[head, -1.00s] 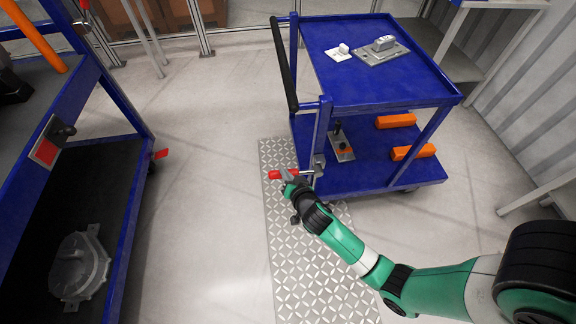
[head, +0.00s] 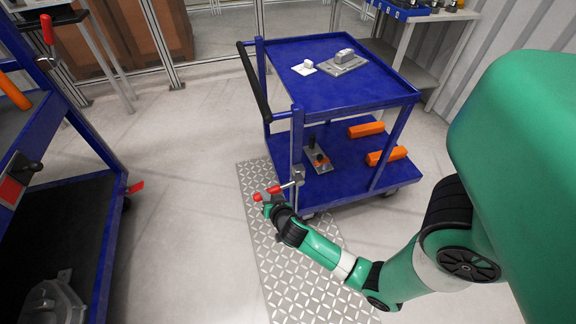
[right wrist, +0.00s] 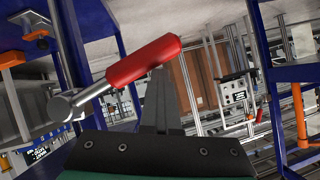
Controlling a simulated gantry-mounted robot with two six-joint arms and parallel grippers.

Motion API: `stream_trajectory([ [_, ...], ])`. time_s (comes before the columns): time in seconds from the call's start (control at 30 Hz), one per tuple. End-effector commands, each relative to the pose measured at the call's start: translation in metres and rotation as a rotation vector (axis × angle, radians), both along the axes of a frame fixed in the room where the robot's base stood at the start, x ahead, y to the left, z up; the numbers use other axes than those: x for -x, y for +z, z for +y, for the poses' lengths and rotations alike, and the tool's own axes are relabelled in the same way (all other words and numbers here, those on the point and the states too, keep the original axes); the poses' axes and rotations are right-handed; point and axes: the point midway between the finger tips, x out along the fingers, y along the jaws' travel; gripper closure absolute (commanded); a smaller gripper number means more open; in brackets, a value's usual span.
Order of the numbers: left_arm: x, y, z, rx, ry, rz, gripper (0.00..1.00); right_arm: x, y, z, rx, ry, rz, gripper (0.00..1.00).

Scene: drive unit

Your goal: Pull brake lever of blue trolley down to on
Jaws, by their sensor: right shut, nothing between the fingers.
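The blue trolley (head: 345,85) stands in the middle of the head view. Its brake lever (head: 266,193) has a red handle on a metal rod, mounted low on the near corner post. The handle points out to the left, its tip slightly lower than its pivot. My right gripper (head: 268,207) is at the handle, just below it in the picture. In the right wrist view the red handle (right wrist: 143,60) crosses beside the fingertips of the shut, empty right gripper (right wrist: 160,80). I cannot tell whether they touch. My left gripper is not in view.
A second blue cart (head: 112,235) stands at the left, with red levers of its own. A patterned metal plate (head: 290,275) lies on the floor below my right arm. Orange blocks (head: 366,130) lie on the trolley's lower shelf. Floor between the carts is clear.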

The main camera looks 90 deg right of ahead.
Motion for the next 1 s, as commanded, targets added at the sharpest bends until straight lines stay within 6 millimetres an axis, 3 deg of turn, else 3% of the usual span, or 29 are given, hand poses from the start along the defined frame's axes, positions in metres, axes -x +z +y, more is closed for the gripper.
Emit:
stream_trajectory([
  [0.03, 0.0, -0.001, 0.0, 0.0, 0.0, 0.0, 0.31, 0.003, -0.008, 0.002, -0.015, -0.005, 0.014, 1.0],
  [0.33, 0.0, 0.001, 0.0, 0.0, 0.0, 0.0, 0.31, 0.004, -0.007, 0.003, -0.019, -0.006, 0.015, 1.0],
  [0.47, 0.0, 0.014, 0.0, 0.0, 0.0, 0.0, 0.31, 0.002, 0.01, 0.006, -0.016, -0.006, 0.012, 1.0],
  [0.6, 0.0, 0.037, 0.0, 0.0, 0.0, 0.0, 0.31, -0.003, 0.044, 0.012, -0.007, -0.005, 0.004, 1.0],
  [0.8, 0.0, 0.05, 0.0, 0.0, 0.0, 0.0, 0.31, 0.006, 0.065, 0.057, -0.003, 0.003, 0.003, 1.0],
  [0.9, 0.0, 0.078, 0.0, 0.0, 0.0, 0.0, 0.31, 0.01, 0.084, 0.077, -0.002, 0.005, 0.007, 1.0],
  [1.0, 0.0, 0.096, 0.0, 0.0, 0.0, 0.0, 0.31, 0.013, 0.087, 0.085, -0.004, -0.003, 0.008, 1.0],
])
